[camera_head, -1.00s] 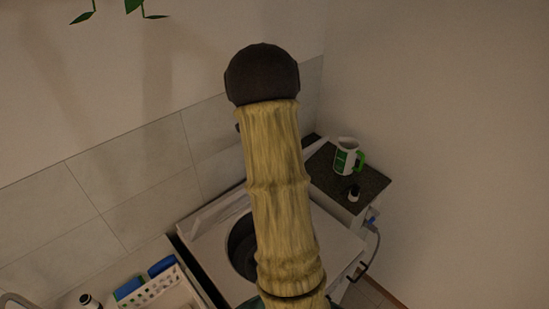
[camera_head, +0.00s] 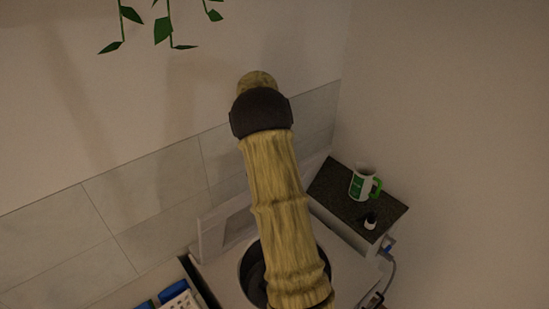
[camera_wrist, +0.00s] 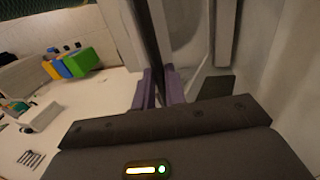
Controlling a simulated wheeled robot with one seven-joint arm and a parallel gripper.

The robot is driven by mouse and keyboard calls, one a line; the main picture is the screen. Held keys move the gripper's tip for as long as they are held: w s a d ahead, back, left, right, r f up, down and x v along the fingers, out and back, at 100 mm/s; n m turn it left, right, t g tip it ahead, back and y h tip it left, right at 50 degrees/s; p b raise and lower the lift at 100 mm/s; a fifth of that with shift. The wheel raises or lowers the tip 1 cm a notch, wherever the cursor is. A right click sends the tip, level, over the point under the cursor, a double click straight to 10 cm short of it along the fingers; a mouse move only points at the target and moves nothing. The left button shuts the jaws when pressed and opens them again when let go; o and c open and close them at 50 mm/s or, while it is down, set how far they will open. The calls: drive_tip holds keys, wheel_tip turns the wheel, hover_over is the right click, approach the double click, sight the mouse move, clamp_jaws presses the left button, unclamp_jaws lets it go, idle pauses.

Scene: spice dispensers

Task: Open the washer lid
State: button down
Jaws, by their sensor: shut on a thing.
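The washer (camera_head: 345,268) is a white top-loader with a dark round drum opening, partly hidden behind my arm. Its pale lid (camera_head: 212,236) is raised at the back of the opening, standing steeply near the tiled wall. In the wrist view, the purple fingertips of my gripper (camera_wrist: 160,88) are shut on the edge of the lid (camera_wrist: 152,35), which runs up between them. In the head view my gripper is hidden behind my arm.
A dark-topped cabinet (camera_head: 335,190) at the right holds a white and green jug (camera_head: 362,184) and a small dark bottle (camera_head: 370,221). A white basket with blue items (camera_head: 172,293) is at the lower left. Green, yellow and blue boxes (camera_wrist: 78,62) show in the wrist view.

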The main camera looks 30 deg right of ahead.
drive_tip(key=shift+a+f, duration=0.15)
drive_tip(key=shift+f, duration=0.25)
drive_tip(key=c, duration=1.7)
unclamp_jaws()
drive_tip(key=shift+o, duration=1.2)
drive_tip(key=shift+w+f, duration=0.1)
drive_tip(key=shift+w, duration=0.4)
drive_tip(key=shift+s+r, duration=0.3)
drive_tip(key=shift+r, duration=0.05)
drive_tip(key=b+v, duration=0.2)
drive_tip(key=v, duration=0.9)
drive_tip(key=shift+w+r, duration=0.25)
